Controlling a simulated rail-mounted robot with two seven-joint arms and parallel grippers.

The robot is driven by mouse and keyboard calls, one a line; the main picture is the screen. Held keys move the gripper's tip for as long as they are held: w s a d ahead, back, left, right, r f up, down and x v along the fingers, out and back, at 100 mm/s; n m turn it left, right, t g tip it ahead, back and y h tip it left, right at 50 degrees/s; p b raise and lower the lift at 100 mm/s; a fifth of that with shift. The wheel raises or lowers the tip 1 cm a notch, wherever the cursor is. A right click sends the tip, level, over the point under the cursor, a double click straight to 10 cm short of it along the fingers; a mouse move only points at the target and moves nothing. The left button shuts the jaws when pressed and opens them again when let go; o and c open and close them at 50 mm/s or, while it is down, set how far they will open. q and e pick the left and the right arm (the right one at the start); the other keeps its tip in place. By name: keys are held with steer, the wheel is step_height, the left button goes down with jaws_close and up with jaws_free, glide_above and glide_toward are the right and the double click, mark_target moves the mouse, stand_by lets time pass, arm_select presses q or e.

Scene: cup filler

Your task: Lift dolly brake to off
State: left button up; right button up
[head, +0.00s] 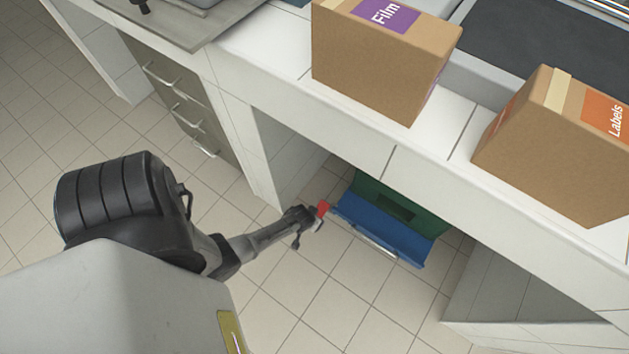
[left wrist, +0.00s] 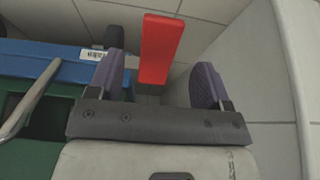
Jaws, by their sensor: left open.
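The dolly (head: 372,228) is blue with a silver bar along its near side and sits on the floor under the counter. Its blue edge with a barcode label also shows in the left wrist view (left wrist: 68,68). The red brake lever (head: 323,208) is at the dolly's left end. In the left wrist view the lever (left wrist: 161,45) is a flat red bar that appears between my finger pads. My left gripper (head: 311,220) is open around it, with gaps showing on both sides; its finger pads (left wrist: 158,72) are purple. My right gripper is not in view.
A green crate (head: 422,217) sits at the dolly. The white counter (head: 270,45) overhangs it, carrying a Film box (head: 375,70) and a Labels box (head: 545,150). A counter side wall (head: 252,150) stands left of the opening. Tiled floor (head: 300,310) in front is clear.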

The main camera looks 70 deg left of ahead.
mark_target(319, 213)
arm_select(q)
steer(key=shift+b+x, duration=1.5)
steer(key=shift+x, duration=0.75)
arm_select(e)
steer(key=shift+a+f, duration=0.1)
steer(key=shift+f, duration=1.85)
arm_select(q)
steer(key=shift+c, duration=0.3)
